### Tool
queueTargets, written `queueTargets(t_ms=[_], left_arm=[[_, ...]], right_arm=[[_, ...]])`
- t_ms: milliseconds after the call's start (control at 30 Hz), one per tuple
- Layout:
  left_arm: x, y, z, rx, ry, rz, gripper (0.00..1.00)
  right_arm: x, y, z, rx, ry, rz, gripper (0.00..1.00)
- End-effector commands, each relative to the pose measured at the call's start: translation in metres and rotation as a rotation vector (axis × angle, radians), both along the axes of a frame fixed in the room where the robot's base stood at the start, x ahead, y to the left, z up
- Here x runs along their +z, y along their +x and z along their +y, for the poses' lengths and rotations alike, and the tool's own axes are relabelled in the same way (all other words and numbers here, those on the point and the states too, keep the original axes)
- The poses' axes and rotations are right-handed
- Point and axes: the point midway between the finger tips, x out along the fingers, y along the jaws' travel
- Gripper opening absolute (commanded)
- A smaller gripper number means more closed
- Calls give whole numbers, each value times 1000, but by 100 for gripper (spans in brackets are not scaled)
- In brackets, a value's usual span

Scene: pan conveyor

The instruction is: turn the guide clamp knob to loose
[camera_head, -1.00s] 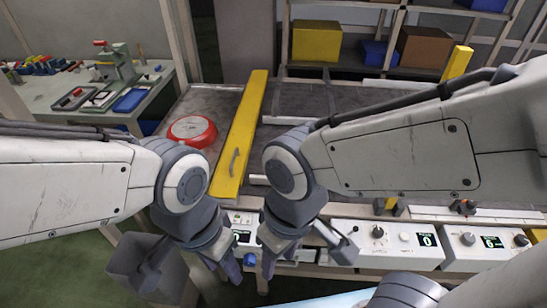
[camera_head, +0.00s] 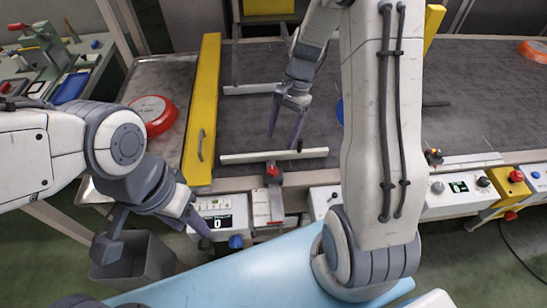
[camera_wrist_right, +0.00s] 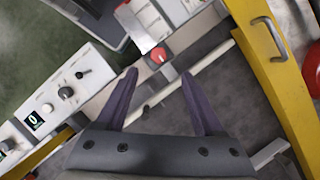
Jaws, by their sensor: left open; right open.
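A red knob (camera_head: 272,170) sits on a clamp at the belt's front edge, beside the white guide rail (camera_head: 250,157). In the right wrist view the red knob (camera_wrist_right: 158,55) lies just beyond and between my fingertips, apart from them. Which way the knob is turned is too small to tell. My right gripper (camera_head: 284,138) is open and empty, pointing down over the belt just behind the rail; it also shows in the wrist view (camera_wrist_right: 159,76). My left gripper (camera_head: 192,222) is open and empty in front of the control box at the left.
A yellow gate bar (camera_head: 202,120) with a handle stands left of my right gripper. A red pan (camera_head: 153,112) lies left of it. A blue pan is mostly hidden behind my right arm. Control boxes (camera_head: 217,220) line the front edge. An orange pan (camera_head: 533,50) is far right.

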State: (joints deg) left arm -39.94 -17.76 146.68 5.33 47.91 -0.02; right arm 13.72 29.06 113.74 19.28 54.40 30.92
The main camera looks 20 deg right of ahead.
Motion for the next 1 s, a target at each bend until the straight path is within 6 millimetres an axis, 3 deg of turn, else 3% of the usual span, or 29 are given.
queueTargets(t_ms=[133, 600, 800, 1000], left_arm=[[2, 0, 0, 0, 0, 0, 50], [5, 0, 0, 0, 0, 0, 50], [5, 0, 0, 0, 0, 0, 50], [5, 0, 0, 0, 0, 0, 50]], right_arm=[[-12, 1, -7, -51, 7, 17, 69], [-85, -15, 20, -45, 6, 19, 69], [-100, -17, 25, -46, 4, 14, 69], [-101, -17, 26, -47, 4, 13, 69]])
